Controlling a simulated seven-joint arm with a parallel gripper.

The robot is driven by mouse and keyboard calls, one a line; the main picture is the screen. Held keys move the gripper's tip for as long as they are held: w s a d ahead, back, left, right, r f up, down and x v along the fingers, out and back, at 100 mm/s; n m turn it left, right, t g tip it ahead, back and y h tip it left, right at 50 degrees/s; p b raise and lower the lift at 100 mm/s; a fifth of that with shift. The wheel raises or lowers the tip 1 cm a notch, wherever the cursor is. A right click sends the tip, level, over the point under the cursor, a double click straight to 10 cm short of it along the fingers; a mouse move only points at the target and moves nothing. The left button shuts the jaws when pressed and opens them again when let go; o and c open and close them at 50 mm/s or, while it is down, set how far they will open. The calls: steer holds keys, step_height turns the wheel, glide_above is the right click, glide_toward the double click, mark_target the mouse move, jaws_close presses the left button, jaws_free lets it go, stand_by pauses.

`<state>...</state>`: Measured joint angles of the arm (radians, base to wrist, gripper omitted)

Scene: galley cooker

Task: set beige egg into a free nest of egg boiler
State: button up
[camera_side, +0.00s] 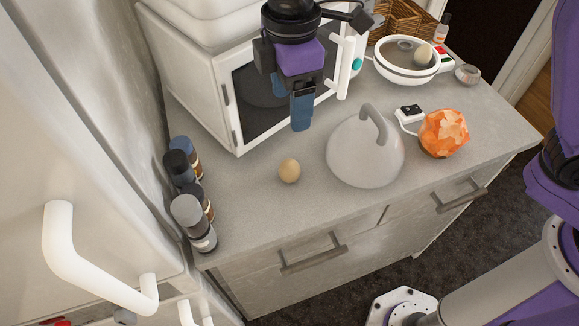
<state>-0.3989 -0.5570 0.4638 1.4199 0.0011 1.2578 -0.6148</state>
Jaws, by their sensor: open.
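A beige egg (289,170) lies on the grey counter, in front of the microwave and left of a domed lid. The egg boiler (384,73) is a white round bowl with a greyish inner plate at the back right of the counter. It stands uncovered, and a second beige egg (424,55) sits at its right side. The separate nests are too small to make out. My gripper (301,126) is open and points down in front of the microwave door, above and slightly right of the loose egg, apart from it. Its two blue fingers overlap in this view.
The pale domed lid (358,158) with a grey handle stands mid-counter. An orange faceted lamp (444,133) and a small white device (409,112) are right of it. Several dark-capped jars (187,212) line the left edge. The microwave (200,102) stands behind; a wicker basket (402,20) is behind the boiler.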

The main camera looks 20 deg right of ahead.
mark_target(290, 162)
step_height(290, 162, down, 17)
steer(key=shift+a+f, duration=0.1)
steer(key=shift+f, duration=0.1)
stand_by(0.6)
steer(key=shift+c, duration=0.3)
steer(key=c, duration=0.7)
